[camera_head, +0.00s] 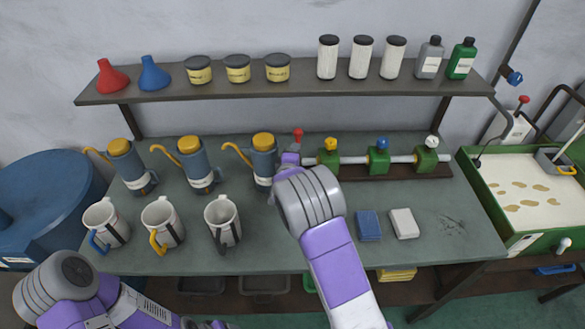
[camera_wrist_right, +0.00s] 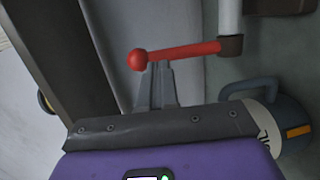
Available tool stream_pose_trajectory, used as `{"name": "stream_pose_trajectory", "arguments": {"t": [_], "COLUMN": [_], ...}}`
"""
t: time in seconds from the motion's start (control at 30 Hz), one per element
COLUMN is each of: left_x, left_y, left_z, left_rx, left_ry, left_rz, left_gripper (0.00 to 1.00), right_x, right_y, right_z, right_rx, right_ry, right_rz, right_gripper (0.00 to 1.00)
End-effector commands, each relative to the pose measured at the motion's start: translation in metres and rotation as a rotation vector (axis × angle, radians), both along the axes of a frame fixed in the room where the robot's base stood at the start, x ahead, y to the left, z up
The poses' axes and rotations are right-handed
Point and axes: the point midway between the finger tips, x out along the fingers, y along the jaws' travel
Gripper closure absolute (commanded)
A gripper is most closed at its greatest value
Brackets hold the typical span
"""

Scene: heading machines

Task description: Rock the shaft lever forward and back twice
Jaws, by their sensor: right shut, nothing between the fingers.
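The shaft lever is a red rod with a ball knob. In the head view its knob (camera_head: 298,133) stands up at the left end of the grey shaft (camera_head: 353,160). In the right wrist view the red lever (camera_wrist_right: 185,52) runs from the knob to a dark hub by the shaft end. My right gripper (camera_wrist_right: 158,72) is shut and empty, its grey fingertips right at the rod near the knob; I cannot tell whether they touch. In the head view my right wrist hides its fingertips. Of my left arm, only links show at the lower left.
Green blocks with yellow, blue and white knobs (camera_head: 381,143) sit along the shaft. Blue pots with yellow spouts (camera_head: 264,160) stand just left of my right gripper, white mugs (camera_head: 222,220) in front. A shelf (camera_head: 200,93) crosses above.

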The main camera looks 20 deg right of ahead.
Motion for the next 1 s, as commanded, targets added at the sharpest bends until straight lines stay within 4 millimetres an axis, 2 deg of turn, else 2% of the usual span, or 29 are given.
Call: {"name": "stream_pose_trajectory", "arguments": {"t": [0.07, 0.3, 0.5, 0.67, 0.87, 1.0], "left_x": [0.000, 0.000, 0.000, 0.000, 0.000, 0.000], "left_y": [0.000, 0.000, 0.000, 0.000, 0.000, 0.000], "left_z": [0.013, 0.013, 0.015, 0.016, 0.016, 0.030], "left_rx": [0.000, 0.000, 0.000, 0.000, 0.000, 0.000], "left_ry": [0.000, 0.000, 0.000, 0.000, 0.000, 0.000], "left_rz": [0.000, 0.000, 0.000, 0.000, 0.000, 0.000], "left_gripper": [0.31, 0.31, 0.31, 0.31, 0.31, 0.31], "right_x": [-0.011, -0.055, -0.084, -0.095, -0.097, -0.096], "right_y": [0.011, 0.035, 0.051, 0.057, 0.057, 0.057], "right_z": [0.007, 0.010, 0.015, 0.016, 0.016, 0.030], "right_rx": [0.000, 0.001, 0.001, 0.001, 0.001, 0.001], "right_ry": [0.003, 0.001, -0.001, -0.001, 0.000, 0.000], "right_rz": [0.004, 0.003, 0.002, 0.001, 0.000, 0.000], "right_gripper": [1.00, 1.00, 1.00, 1.00, 1.00, 1.00]}}
